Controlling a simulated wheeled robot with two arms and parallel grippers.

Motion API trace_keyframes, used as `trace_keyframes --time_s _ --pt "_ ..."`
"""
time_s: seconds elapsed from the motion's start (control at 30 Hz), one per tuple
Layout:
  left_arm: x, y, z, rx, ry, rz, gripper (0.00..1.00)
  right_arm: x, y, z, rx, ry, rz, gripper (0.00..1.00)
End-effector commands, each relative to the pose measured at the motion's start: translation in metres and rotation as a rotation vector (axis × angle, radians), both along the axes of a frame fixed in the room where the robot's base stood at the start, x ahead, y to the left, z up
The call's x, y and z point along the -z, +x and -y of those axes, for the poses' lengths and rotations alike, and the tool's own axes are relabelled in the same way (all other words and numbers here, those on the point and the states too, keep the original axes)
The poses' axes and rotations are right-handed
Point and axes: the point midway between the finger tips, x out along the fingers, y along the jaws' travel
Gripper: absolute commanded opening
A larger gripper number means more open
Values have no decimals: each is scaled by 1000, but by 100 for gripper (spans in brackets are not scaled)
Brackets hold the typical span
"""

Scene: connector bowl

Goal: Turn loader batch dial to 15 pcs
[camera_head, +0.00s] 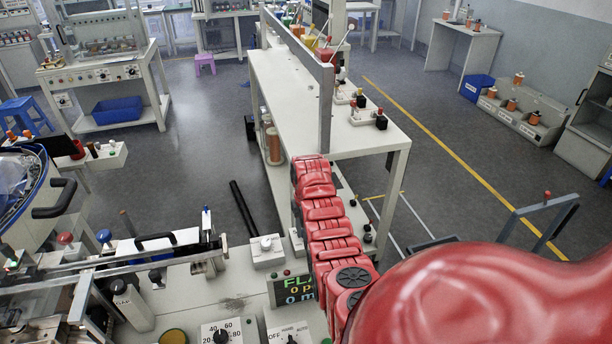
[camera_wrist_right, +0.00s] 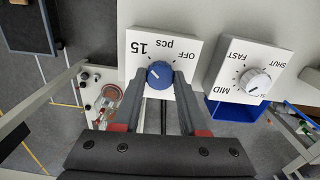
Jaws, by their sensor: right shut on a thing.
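The batch dial is a blue knob (camera_wrist_right: 159,75) on a white plate (camera_wrist_right: 133,65) in the right wrist view. The plate is seen upside down and bears "OFF", "pcs" and "15". A small pale mark shows on the knob's side toward the "15", but its exact aim is hard to read. My right gripper (camera_wrist_right: 161,84) is shut on the blue knob, one finger on each side of it. In the head view my red right arm covers the gripper and the dial. My left gripper is in neither view.
A second plate with a white knob (camera_wrist_right: 258,82), marked "FAST" and "MID", stands beside the dial. In the head view, a display (camera_head: 295,290), a black knob (camera_head: 221,336) and a HAND/AUTO switch (camera_head: 291,339) are near my arm.

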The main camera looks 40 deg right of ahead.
Motion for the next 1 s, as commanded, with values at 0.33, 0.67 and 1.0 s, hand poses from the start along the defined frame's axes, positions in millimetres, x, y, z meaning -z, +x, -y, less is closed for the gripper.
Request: trace_keyframes --time_s 0.33,0.67,1.0 --pt "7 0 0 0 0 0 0 0 -1 0 70 2 -1 0" --pt "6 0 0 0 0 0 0 0 0 0 72 2 -1 0" --pt "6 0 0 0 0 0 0 0 0 0 71 1 0 72"
